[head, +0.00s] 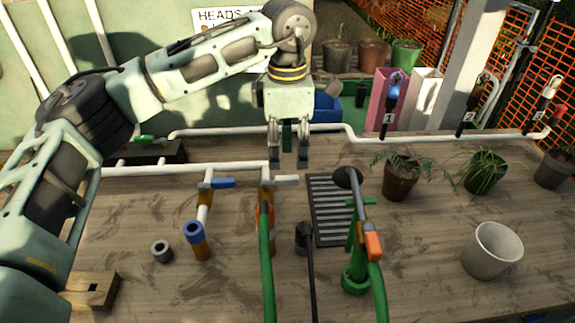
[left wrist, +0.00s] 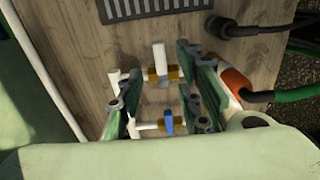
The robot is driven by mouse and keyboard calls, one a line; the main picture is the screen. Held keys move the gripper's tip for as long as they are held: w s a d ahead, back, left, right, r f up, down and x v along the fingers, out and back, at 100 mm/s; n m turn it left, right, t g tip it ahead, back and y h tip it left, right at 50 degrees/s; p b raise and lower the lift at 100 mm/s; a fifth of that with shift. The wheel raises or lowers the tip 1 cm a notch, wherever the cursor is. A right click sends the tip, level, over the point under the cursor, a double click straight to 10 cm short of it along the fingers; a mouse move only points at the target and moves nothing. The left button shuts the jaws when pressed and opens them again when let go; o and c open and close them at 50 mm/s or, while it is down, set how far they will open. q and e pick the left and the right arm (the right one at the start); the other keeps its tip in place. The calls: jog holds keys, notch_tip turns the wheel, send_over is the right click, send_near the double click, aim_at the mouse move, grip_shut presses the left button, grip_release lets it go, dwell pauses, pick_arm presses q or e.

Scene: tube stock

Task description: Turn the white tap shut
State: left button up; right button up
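The white tap (head: 286,180) has a white lever on a brass valve body, at the end of the white pipe, above the green hose. Its lever points right, crosswise to the valve and hose. In the left wrist view the white tap (left wrist: 159,56) shows between the fingers, its lever crosswise to the brass body. My left gripper (head: 288,163) points down just above and behind the lever, open, its fingers apart and empty. I see no clear contact with the lever. My right gripper is not in view.
A blue-handled tap (head: 221,183) stands close on the left, with its lever also crosswise. A green hose (head: 266,250) runs from the white tap's outlet. A dark grate (head: 330,205) and a watering wand (head: 362,215) are on the right. A white pot (head: 492,250) stands farther right.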

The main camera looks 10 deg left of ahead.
aim_at(288, 177)
pick_arm(q)
notch_tip(288, 177, up, 6)
jog(key=shift+f, duration=0.15)
dwell(0.3)
